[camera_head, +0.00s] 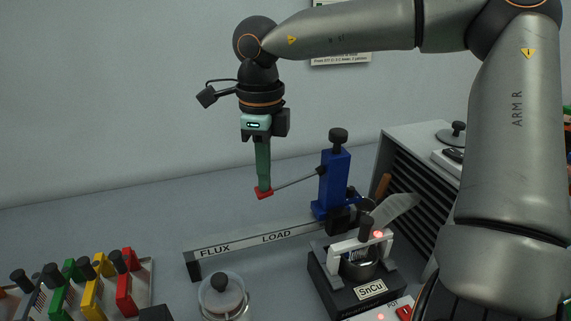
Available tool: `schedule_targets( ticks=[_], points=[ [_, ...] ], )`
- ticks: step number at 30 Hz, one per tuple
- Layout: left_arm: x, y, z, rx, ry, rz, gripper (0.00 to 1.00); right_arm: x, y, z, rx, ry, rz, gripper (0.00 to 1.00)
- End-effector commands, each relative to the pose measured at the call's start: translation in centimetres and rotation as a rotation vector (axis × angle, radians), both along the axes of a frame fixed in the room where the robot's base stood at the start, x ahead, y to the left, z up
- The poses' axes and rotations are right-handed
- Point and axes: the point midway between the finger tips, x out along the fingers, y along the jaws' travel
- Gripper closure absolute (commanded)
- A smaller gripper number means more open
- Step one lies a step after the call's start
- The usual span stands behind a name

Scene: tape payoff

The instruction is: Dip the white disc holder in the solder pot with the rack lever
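The white disc holder (347,246) sits over the round opening of the dark solder pot (334,289) marked SnCu. A black knob stands on top of the holder. How deep its lower part reaches is hidden. The rack (335,172) is a blue upright with a black knob on top. Its thin lever (298,178) slopes down to the left to a red end. My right gripper (264,188) points down with its green fingertips at this red end. The fingers overlap into one bar, so their gap does not show. My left gripper is not in view.
A long rail (240,243) marked FLUX and LOAD runs left of the pot. A round lidded jar (222,298) stands in front of it. Coloured holders with black knobs (92,295) stand at lower left. A louvred grey cabinet (408,175) stands behind the pot.

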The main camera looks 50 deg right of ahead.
Motion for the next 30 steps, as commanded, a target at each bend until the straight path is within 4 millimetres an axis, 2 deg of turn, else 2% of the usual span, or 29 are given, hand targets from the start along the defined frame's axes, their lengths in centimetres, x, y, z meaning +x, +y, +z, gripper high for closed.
schedule_targets(
  ticks=[8, 17, 30],
  points=[
    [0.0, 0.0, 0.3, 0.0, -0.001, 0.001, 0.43, 0.0, 0.0, 0.3, -0.001, 0.001, 0.0, 1.0],
    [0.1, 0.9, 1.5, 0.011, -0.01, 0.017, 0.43, 0.0, 0.0, 2.2, -0.001, 0.001, 0.0, 1.0],
    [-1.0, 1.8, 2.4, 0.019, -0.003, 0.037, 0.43, 0.0, 0.0, 4.8, -0.001, -0.001, 0.001, 1.0]
  ],
)
